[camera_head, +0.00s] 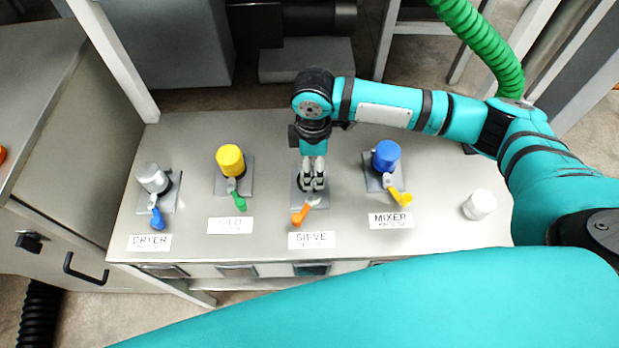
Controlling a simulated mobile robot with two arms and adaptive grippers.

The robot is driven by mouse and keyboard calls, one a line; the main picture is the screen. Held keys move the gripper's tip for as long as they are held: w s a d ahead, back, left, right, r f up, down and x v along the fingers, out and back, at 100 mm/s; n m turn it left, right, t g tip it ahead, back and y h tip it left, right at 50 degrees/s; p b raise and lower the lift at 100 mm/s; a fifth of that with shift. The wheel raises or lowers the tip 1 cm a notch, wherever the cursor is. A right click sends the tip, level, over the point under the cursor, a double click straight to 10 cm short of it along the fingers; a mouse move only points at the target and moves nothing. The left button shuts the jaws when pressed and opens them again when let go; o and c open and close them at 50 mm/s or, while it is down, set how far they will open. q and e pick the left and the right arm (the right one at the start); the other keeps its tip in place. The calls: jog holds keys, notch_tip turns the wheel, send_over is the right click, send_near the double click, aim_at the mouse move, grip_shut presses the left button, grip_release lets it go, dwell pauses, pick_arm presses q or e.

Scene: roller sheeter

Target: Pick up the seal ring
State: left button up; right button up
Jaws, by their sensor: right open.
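My right gripper (313,184) points straight down over the station labelled SIEVE, low over its grey plate (298,197). It is open, with its fingertips close to the plate. I cannot make out a seal ring; the gripper covers most of this station. An orange lever (301,215) sticks out in front of the fingers. My left gripper is not in view.
The DRYER station has a silver cap (152,177) and a blue lever. Another station has a yellow cap (230,160) and a green lever. The MIXER station has a blue cap (386,156) and a yellow lever. A white cylinder (480,204) stands at the bench's right.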

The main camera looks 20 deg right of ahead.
jog(key=shift+f, duration=0.35)
notch_tip(320, 180, down, 4)
jog(key=shift+w+a+r+p, duration=0.1)
jog(key=shift+r+p, duration=0.05)
jog(key=shift+p, duration=0.3)
jog(key=shift+f, duration=0.45)
jog(key=c, duration=0.7)
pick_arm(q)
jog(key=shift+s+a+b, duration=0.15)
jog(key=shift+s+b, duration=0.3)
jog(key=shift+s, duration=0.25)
pick_arm(e)
notch_tip(320, 180, up, 10)
jog(key=shift+r, duration=0.1)
jog(key=shift+c, duration=1.1)
